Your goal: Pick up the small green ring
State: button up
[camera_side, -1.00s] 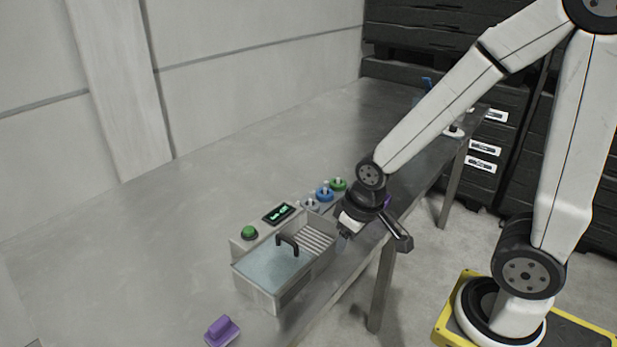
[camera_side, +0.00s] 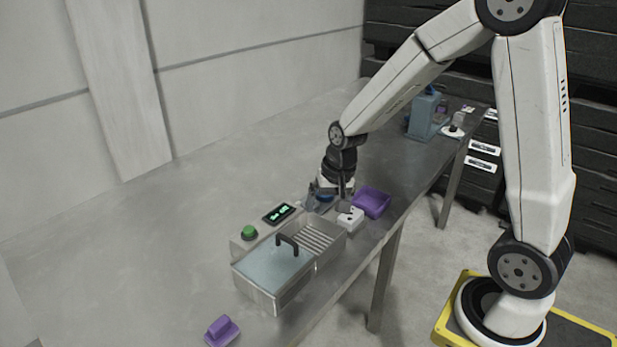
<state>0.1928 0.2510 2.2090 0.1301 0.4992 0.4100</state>
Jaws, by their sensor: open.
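The small green ring does not show now; my wrist and gripper cover the spot at the back end of the row of rings. My gripper (camera_side: 329,196) is open and points down over that row, just behind the washer. A bit of the blue ring (camera_side: 324,198) shows between its fingers. I cannot tell how far the fingers are above the rings or whether they touch one.
The washer (camera_side: 265,295) has a black handle, a ribbed ramp and a green button (camera_side: 249,232). A white block (camera_side: 350,218) and a purple tray (camera_side: 371,203) stand right of my gripper. A purple block (camera_side: 221,331) lies in front. The table's left side is clear.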

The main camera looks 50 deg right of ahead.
jog(key=w+d+f+m, duration=0.1)
jog(key=w+d+m, duration=0.2)
jog(key=d+m, duration=0.4)
jog(key=w+d+f+m+t+y, duration=0.1)
jog(key=w+d+f+m, duration=0.1)
jog(key=w+d+m, duration=0.2)
jog(key=w+d+f+m+y, duration=0.1)
jog(key=w+d+m, duration=0.3)
jog(key=d+m, duration=0.6)
jog(key=shift+d+f+t, duration=0.1)
jog(key=shift+d+f, duration=0.1)
jog(key=shift+d, duration=0.9)
jog(key=shift+d+f+t, duration=0.1)
jog(key=shift+d+f, duration=0.15)
jog(key=shift+d, duration=0.9)
jog(key=shift+d+f+t, duration=0.1)
jog(key=shift+d+f, duration=0.1)
jog(key=shift+d, duration=0.9)
jog(key=shift+x, duration=1.3)
jog(key=shift+a, duration=0.1)
jog(key=shift+a+x, duration=0.2)
jog(key=shift+x, duration=2.4)
jog(key=shift+s, duration=0.1)
